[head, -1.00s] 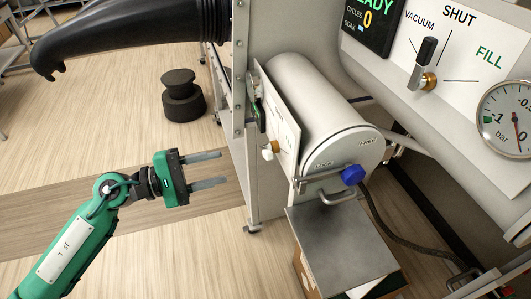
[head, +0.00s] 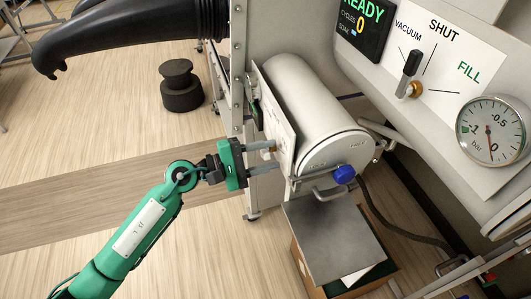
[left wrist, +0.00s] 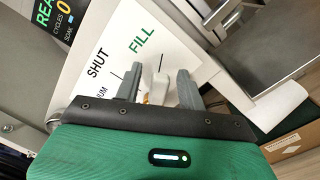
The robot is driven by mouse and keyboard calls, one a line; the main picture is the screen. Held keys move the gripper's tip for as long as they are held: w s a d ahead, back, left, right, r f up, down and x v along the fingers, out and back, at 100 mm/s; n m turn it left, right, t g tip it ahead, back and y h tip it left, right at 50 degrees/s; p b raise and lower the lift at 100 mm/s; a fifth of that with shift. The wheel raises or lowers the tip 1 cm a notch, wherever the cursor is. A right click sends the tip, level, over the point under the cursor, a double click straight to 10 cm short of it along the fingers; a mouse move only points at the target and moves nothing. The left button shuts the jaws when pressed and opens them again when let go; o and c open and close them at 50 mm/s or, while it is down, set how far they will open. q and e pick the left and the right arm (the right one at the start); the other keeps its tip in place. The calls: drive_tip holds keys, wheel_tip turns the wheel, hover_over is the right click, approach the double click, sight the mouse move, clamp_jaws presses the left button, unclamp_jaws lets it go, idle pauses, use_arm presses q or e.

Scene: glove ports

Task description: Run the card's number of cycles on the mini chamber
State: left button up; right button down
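The mini chamber (head: 305,100) is a white cylinder with a round door (head: 340,150) and a blue-knobbed handle (head: 343,174). On its left side is a white valve panel (head: 277,112), seen nearly edge-on. The left wrist view shows that panel's SHUT and FILL labels, and a small display (left wrist: 48,22) with part of READY and cycles 0. My left gripper (head: 268,157) is at this panel. In the left wrist view its fingers (left wrist: 163,90) stand apart on either side of a white lever (left wrist: 160,82) with a brass hub; contact is unclear. My right gripper is out of view. No card is readable.
The large panel above carries a READY display (head: 365,25) with cycles 0, a black-handled valve (head: 411,65) pointing roughly upward, and a gauge (head: 491,130) near 0. A grey shelf (head: 330,240) sits below the door. A black glove (head: 130,35) hangs upper left. Floor lower left is clear.

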use_arm(q)
clamp_jaws()
